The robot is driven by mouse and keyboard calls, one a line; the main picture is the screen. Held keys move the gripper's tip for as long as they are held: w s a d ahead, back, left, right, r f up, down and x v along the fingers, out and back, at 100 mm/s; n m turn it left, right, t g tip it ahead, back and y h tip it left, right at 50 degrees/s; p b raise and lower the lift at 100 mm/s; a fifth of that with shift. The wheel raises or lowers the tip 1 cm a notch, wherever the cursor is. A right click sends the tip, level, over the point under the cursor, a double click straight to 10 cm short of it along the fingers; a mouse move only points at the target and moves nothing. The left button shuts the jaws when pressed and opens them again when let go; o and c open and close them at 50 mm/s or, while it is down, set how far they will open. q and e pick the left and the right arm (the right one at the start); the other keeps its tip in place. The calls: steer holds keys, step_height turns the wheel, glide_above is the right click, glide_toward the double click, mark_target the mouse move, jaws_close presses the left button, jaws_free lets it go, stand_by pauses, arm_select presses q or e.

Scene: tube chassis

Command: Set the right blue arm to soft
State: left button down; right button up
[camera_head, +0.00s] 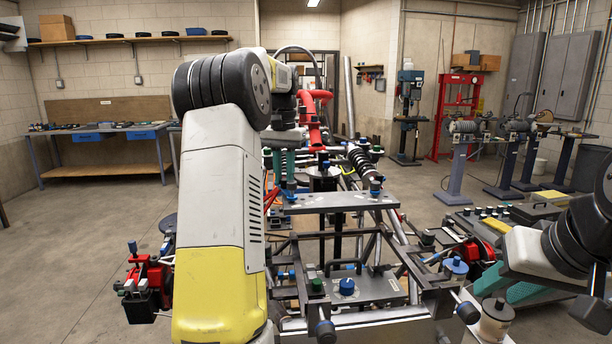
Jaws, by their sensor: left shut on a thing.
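The tube chassis (335,235) stands in the middle of the head view, with a grey plate (335,203) across it. Blue-topped fittings sit on this plate, one at the left (291,188) and one at the right (375,186). I cannot tell which part is the right blue arm or how it is set. My left gripper (287,148) is small and partly hidden behind my own left arm, above the plate's left end. It is shut on a small part; its fingertips are unclear. My right gripper is out of view; only my right arm shows at the right edge.
Below the plate is a blue knob (346,286) on a lower panel. A red tube (313,120) and a black coil spring (361,162) stand behind it. A teal bench with a control box (490,225) is at right. The left floor is open.

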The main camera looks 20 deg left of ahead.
mark_target(284, 180)
arm_select(q)
steer(key=c, duration=1.3)
jaws_free()
steer(key=shift+r, duration=0.1)
step_height(284, 180, up, 8)
steer(key=shift+f, duration=0.2)
